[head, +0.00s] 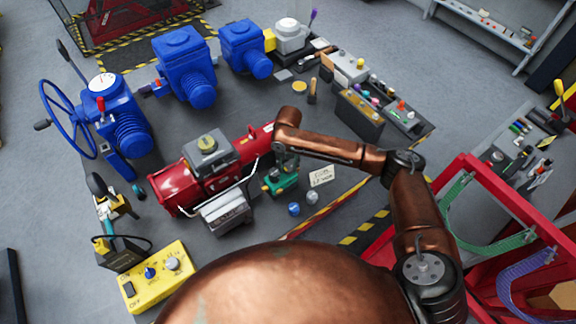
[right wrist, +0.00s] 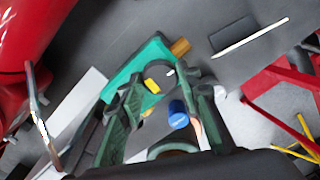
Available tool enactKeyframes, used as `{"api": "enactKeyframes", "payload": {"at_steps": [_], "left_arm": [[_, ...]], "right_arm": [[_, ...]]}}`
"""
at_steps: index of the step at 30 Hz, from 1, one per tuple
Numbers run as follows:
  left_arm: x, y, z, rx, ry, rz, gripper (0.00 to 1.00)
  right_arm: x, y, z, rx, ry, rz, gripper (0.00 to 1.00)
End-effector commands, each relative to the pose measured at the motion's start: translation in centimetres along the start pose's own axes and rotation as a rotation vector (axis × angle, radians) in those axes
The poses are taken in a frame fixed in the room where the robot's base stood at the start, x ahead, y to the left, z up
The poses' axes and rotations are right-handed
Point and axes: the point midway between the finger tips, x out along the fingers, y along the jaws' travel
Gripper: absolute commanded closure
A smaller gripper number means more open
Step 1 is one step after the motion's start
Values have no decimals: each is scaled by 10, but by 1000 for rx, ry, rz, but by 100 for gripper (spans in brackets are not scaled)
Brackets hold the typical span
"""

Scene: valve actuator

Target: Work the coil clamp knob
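A small green device (head: 281,181) stands on the dark work surface, right of the red machine. Its green body (right wrist: 142,68) shows in the right wrist view, with a brass-coloured end (right wrist: 180,47). A white label (head: 321,176) beside it seems to begin with "COIL"; the rest is too small to read. My right gripper (head: 286,163) is directly over the green device. In the right wrist view its two fingers (right wrist: 160,80) are apart, with part of the device between and beyond the tips. Contact cannot be told. I cannot make out the knob for certain. My left gripper is not in view.
The red machine (head: 172,187) stands close left of the gripper. A blue cap (head: 294,209) and a grey one (head: 312,198) sit just in front of the device. A yellow control box (head: 158,284) is front left; blue actuators (head: 185,62) stand behind. A red frame (head: 482,172) is at right.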

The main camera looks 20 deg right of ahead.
Motion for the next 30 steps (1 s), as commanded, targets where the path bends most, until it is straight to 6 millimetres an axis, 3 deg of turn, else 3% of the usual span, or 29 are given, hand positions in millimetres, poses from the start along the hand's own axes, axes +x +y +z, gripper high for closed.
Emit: {"api": "enactKeyframes", "payload": {"at_steps": [6,14,30], "left_arm": [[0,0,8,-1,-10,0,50],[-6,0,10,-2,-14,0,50],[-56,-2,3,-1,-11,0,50]], "right_arm": [[-1,0,0,0,0,0,93],[-2,0,0,29,0,0,93],[-5,1,0,423,2,1,93]]}}
